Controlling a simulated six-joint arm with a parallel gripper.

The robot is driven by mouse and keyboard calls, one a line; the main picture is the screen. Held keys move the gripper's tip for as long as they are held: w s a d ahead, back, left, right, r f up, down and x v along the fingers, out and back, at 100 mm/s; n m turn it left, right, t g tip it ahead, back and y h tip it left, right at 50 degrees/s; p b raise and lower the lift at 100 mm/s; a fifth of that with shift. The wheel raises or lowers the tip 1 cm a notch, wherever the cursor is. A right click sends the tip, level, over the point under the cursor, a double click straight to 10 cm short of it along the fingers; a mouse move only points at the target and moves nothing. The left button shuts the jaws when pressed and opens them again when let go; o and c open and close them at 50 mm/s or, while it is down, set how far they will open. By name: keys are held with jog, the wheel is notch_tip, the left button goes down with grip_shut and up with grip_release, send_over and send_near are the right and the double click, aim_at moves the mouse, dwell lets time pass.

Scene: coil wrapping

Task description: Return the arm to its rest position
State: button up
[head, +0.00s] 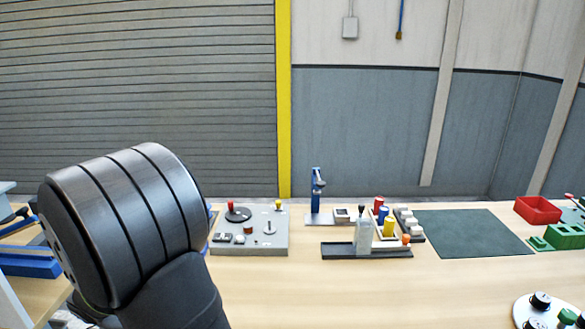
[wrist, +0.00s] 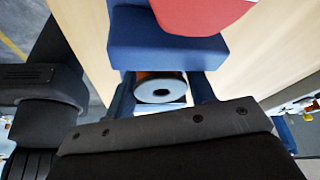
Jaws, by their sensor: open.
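My arm's dark rounded links fill the lower left of the head view, and my gripper is outside that view. In the wrist view my gripper (wrist: 163,85) shows its dark body across the bottom, with two dark blue finger-like parts reaching up from it. It is open. A blue block (wrist: 150,50) with a red piece (wrist: 200,12) lies beyond.
On the wooden table are a grey panel with knobs (head: 250,245), a blue upright stand (head: 318,185), a dark tray (head: 340,252) with coloured cylinders, a green mat (head: 470,232) and a red bin (head: 538,210). A white disc (head: 530,310) sits front right. The table's front middle is clear.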

jog(key=r, duration=0.5)
jog(key=shift+w+d, duration=0.15)
jog(key=shift+d, duration=0.2)
jog(key=w+d+r, duration=0.2)
jog(key=d+r, duration=0.5)
jog(key=d, duration=0.4)
jog(key=w+d+r+n+t, duration=0.1)
jog(key=w+d+n, duration=0.2)
jog(key=w, duration=1.7)
jog(key=w+d+n+t+y, duration=0.1)
jog(key=w+d+n+y, duration=0.15)
jog(key=w+d, duration=1.45)
jog(key=shift+n+h, duration=0.45)
jog(key=shift+w+a+f, duration=0.3)
jog(key=shift+w+a, duration=0.2)
jog(key=shift+a, duration=0.2)
jog(key=shift+w+a+f, duration=0.25)
jog(key=shift+w+a, duration=0.25)
jog(key=shift+a, duration=0.25)
jog(key=shift+w+a+f, duration=0.3)
jog(key=shift+w+a, duration=0.2)
jog(key=shift+a, duration=0.2)
